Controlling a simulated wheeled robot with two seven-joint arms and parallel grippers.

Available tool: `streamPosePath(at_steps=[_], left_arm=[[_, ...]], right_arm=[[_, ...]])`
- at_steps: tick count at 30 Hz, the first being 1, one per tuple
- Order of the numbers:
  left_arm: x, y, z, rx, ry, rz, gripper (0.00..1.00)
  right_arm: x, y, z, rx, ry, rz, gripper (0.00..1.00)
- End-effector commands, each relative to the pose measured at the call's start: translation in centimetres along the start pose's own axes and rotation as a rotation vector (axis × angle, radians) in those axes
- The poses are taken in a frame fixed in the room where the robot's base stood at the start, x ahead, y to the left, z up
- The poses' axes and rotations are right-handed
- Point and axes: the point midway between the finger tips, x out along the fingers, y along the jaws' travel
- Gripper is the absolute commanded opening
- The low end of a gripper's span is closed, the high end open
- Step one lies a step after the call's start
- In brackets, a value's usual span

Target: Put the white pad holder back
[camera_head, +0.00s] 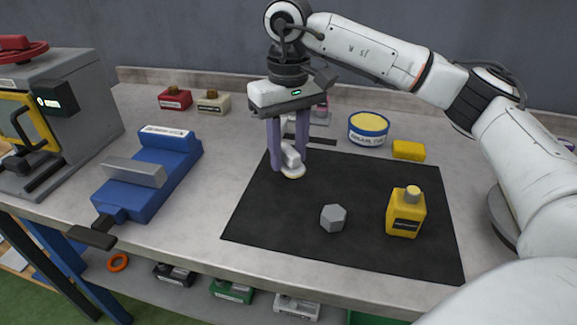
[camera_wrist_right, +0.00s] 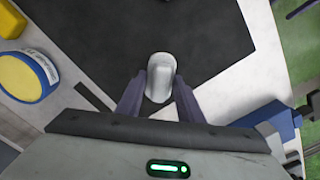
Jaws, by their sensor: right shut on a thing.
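The white pad holder (camera_head: 291,163) is between the fingers of my right gripper (camera_head: 289,158), over the back left part of the black mat (camera_head: 270,215). The gripper points down and is shut on it. In the right wrist view the white pad holder (camera_wrist_right: 160,75) shows between the two purple fingertips (camera_wrist_right: 160,88). The fingers hide part of it in the head view. I cannot tell whether its underside touches the mat. My left gripper is not in view.
A grey hex block (camera_head: 333,218) and yellow bottle (camera_head: 406,213) stand on the mat. A round tin (camera_head: 368,128) and yellow block (camera_head: 408,150) stand behind it. Red (camera_head: 174,98) and cream (camera_head: 213,101) holders sit at the back. A blue vise (camera_head: 150,180) is left.

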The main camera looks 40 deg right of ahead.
Motion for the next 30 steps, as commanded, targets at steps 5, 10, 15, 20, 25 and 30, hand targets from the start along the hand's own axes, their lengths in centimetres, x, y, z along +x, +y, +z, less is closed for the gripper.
streamPosePath(at_steps=[5,10,15,20,25,30], left_arm=[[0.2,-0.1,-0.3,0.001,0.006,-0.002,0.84],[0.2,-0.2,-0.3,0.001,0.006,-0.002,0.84],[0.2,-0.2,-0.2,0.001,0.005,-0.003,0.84],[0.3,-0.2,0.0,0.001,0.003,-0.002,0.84],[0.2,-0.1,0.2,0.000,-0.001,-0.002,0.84],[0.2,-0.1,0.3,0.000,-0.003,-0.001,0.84]], right_arm=[[2.4,0.0,0.1,0.001,-0.004,0.002,0.16],[3.6,0.0,0.1,0.000,-0.001,0.000,0.16],[3.6,0.0,0.1,0.000,0.000,0.000,0.16],[3.9,0.0,0.1,0.000,0.000,0.000,0.39],[3.8,0.0,0.1,0.000,-0.001,0.001,0.53],[3.8,0.0,0.1,0.000,-0.001,0.000,0.53]])
